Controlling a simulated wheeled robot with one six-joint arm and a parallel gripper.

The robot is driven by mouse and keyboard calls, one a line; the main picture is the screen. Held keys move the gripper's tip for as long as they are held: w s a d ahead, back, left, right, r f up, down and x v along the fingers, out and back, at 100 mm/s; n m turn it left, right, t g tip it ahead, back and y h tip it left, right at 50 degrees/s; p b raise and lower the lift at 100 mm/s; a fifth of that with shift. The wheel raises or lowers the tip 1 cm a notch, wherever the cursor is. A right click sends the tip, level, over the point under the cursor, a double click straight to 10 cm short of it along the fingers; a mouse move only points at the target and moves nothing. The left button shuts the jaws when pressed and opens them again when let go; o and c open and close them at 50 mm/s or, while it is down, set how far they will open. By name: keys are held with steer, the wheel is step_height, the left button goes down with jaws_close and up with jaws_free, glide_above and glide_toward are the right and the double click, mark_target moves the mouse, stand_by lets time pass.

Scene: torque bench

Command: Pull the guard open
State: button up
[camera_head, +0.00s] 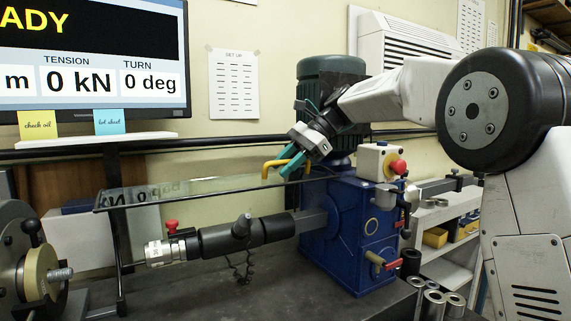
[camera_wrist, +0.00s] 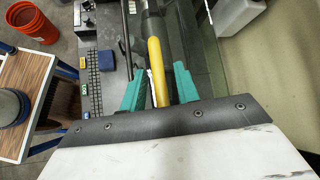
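The guard (camera_head: 180,190) is a clear panel with a dark frame. It stands lowered and roughly level above the black spindle (camera_head: 235,235) in the head view. Its yellow handle (camera_head: 270,166) rises near the right end. My gripper (camera_head: 289,161) reaches the handle from the upper right, with one teal finger on each side of the bar. In the wrist view the yellow bar (camera_wrist: 157,70) runs between the two fingers of my gripper (camera_wrist: 160,88). Narrow gaps show beside the bar, so the fingers look open around it. Firm contact is not visible.
The blue gearbox (camera_head: 350,235) with a green motor (camera_head: 330,95) stands right of the guard. A switch box with a red button (camera_head: 397,167) sits on it. Metal sockets (camera_head: 433,303) stand at the bench's front right. The monitor (camera_head: 90,60) hangs behind, upper left.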

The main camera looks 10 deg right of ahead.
steer(key=shift+d, duration=0.2)
steer(key=shift+r, duration=0.1)
steer(key=shift+r, duration=0.3)
steer(key=r, duration=0.3)
steer(key=shift+s, duration=0.2)
steer(key=s+d+r, duration=0.1)
steer(key=s+d, duration=0.1)
steer(key=s, duration=1.3)
steer(key=shift+s+d, duration=0.15)
steer(key=shift+s, duration=0.05)
steer(key=shift+r, duration=0.1)
